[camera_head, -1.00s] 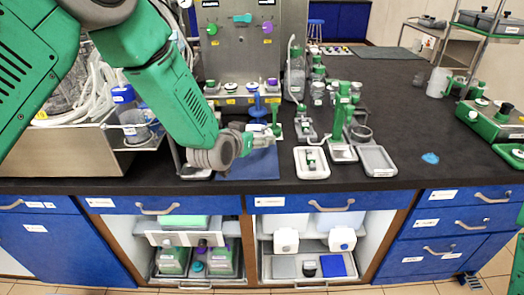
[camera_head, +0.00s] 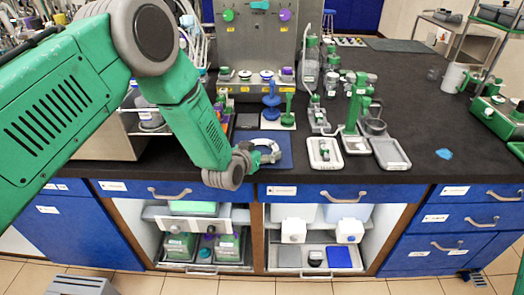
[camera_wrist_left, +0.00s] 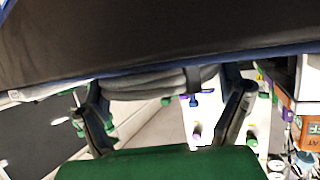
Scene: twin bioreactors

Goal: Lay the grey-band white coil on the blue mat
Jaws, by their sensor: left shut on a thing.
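The blue mat (camera_head: 285,157) lies near the counter's front edge, left of the white tray. My left gripper (camera_head: 257,155) is over the mat, reaching in from the left. It is shut on the coil (camera_head: 273,147), a pale ring that shows over the mat. I cannot tell whether the coil touches the mat. In the left wrist view, the coil (camera_wrist_left: 150,84) is a grey-white bundle of strands between the two fingers of the left gripper (camera_wrist_left: 165,88). My right gripper is not in view.
A white tray (camera_head: 312,157) and a grey tray (camera_head: 391,153) lie right of the mat. A green stand (camera_head: 358,105) rises behind them. Blue (camera_head: 270,106) and green (camera_head: 289,108) upright pieces stand behind the mat. The counter at the right is mostly clear around a small blue patch (camera_head: 444,154).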

